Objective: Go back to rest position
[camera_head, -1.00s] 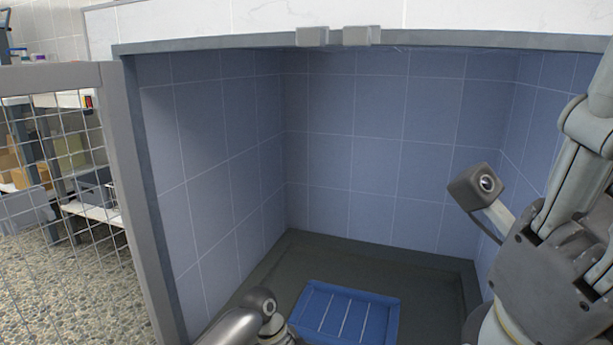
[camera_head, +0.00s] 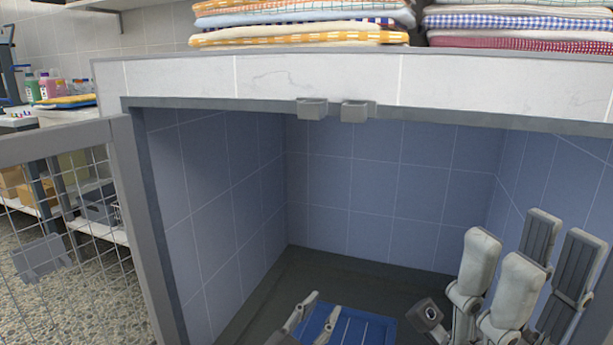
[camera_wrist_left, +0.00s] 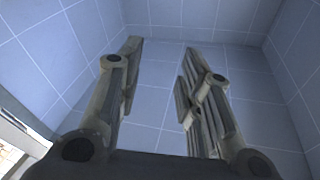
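My left gripper (camera_head: 314,304) is low in the head view, in front of the kennel opening. Its two fingers are apart and overlap the blue slatted tray (camera_head: 362,327) in the picture. The left wrist view shows the same gripper (camera_wrist_left: 165,58) open, with nothing between its fingers and tiled walls beyond. My right gripper (camera_head: 566,226) is at the lower right of the head view, fingers pointing up and apart, with nothing visible between them. The tray lies on the kennel's dark floor; its near part is cut off by the picture edge.
The blue-tiled kennel (camera_head: 385,190) has a white counter (camera_head: 320,77) above it, with folded towel stacks (camera_head: 300,22) on top. A wire-mesh door (camera_head: 70,215) stands open at the left. Two grey latch blocks (camera_head: 312,109) hang from the top edge. Shelves with bottles (camera_head: 50,85) stand beyond.

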